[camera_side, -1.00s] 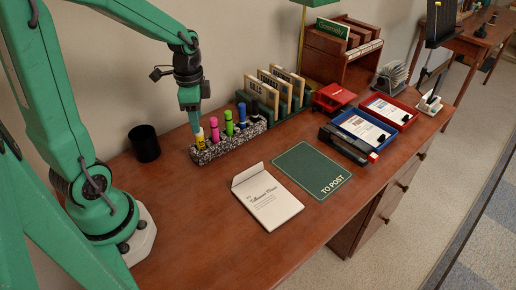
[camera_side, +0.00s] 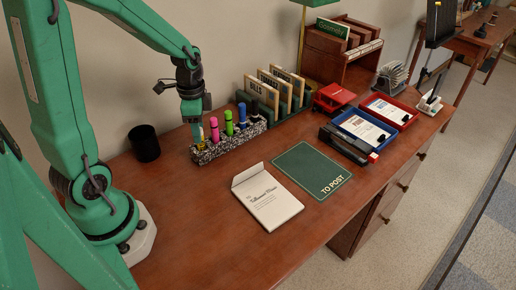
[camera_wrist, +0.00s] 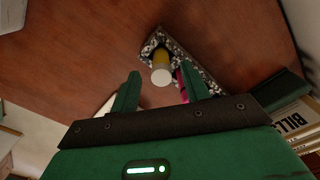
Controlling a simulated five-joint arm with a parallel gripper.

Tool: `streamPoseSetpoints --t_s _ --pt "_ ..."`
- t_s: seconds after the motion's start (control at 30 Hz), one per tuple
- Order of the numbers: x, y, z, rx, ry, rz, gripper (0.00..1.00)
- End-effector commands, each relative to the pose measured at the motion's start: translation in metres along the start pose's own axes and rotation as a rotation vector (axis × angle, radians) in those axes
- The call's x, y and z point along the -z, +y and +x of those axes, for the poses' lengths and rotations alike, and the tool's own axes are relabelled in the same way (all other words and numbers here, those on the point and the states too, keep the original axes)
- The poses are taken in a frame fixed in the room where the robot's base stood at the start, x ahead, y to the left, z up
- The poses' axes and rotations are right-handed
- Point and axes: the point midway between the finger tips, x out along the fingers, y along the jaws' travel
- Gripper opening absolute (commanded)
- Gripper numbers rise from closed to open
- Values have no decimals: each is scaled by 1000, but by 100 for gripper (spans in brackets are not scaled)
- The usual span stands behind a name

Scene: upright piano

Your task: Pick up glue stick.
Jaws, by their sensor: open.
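The glue stick, yellow with a pale round end, stands in the left end of a black-and-white speckled holder (camera_side: 228,144). In the wrist view the glue stick (camera_wrist: 161,66) shows end-on between my two fingers, with its far part inside the holder. In the side view only a bit of the glue stick (camera_side: 200,138) shows below my gripper (camera_side: 197,121). My gripper is open, its green fingers on either side of the glue stick. I cannot tell whether either finger touches it.
Pink (camera_side: 214,130), green (camera_side: 229,122) and blue (camera_side: 242,113) markers stand beside it in the holder. A black cup (camera_side: 144,144) is to the left. Letter dividers (camera_side: 268,90) stand behind. An envelope (camera_side: 266,197) and a green mat (camera_side: 310,170) lie in front; the desk's front left is clear.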

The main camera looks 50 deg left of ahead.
Motion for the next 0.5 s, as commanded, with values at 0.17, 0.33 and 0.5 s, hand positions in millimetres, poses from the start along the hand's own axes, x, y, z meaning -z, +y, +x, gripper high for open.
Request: streamPoseSetpoints --t_s 0.17,0.33,0.5 --pt "-1 -1 19 -4 -3 -1 46" --pt "0 -2 35 -3 -2 0 46" --pt "0 -2 43 -1 -1 0 46"
